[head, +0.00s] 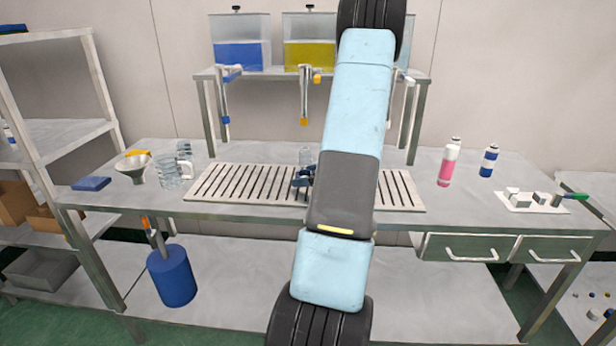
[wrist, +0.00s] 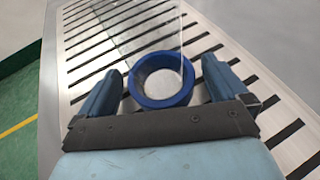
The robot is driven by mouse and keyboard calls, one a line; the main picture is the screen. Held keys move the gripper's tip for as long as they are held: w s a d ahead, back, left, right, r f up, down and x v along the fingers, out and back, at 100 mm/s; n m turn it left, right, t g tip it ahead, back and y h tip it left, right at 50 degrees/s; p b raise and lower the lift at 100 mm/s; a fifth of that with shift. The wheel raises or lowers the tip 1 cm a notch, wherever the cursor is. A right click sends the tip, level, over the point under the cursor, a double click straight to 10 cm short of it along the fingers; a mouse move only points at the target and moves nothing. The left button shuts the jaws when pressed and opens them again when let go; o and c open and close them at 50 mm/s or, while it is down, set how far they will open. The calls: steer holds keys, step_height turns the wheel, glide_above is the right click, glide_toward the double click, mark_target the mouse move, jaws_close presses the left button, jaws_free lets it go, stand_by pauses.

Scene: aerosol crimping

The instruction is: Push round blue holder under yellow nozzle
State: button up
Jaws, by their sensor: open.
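The round blue holder (wrist: 163,101) is a ring on the slatted metal grate (wrist: 85,50) in the wrist view. A clear, see-through vessel (wrist: 160,80) stands in it. My gripper (wrist: 162,68) is open, one blue finger on each side of the holder, with a narrow gap at each; I cannot tell whether either touches. In the head view my arm hides most of the gripper and holder; the clear vessel (head: 306,156) shows just left of the arm. The yellow nozzle (head: 303,121) hangs above the back of the grate, below the yellow tank (head: 310,54).
A blue nozzle (head: 226,120) hangs to the left under the blue tank (head: 240,57). A funnel (head: 135,168), clear jugs (head: 172,172) and a blue sponge (head: 91,184) are at the left. The grate left of the vessel is clear.

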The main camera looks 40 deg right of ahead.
steer(key=v, duration=1.3)
steer(key=shift+s+d, duration=0.2)
steer(key=shift+s, duration=0.15)
steer(key=w+a+r+n+g+y, duration=0.15)
steer(key=a+r+n, duration=0.3)
steer(key=a, duration=0.45)
steer(key=w+a+r+n+g, duration=0.1)
steer(key=a+r+n+g, duration=0.3)
steer(key=a, duration=0.5)
steer(key=w+a+r+n+g+y, duration=0.1)
steer(key=a+r+n+g, duration=0.15)
steer(key=a+n, duration=0.45)
steer(key=s+a+r+n+h, duration=0.3)
steer(key=s+a+r+n, duration=0.1)
steer(key=s+a+n, duration=0.3)
steer(key=s+a+r+n+t+h, duration=0.1)
steer(key=s+a+r+n+h, duration=0.3)
steer(key=s+a+n, duration=0.3)
steer(key=a+r+n, duration=0.1)
steer(key=a+n, duration=0.1)
steer(key=a, duration=0.2)
steer(key=shift+a+r+n, duration=0.3)
steer(key=shift+a+n, duration=0.05)
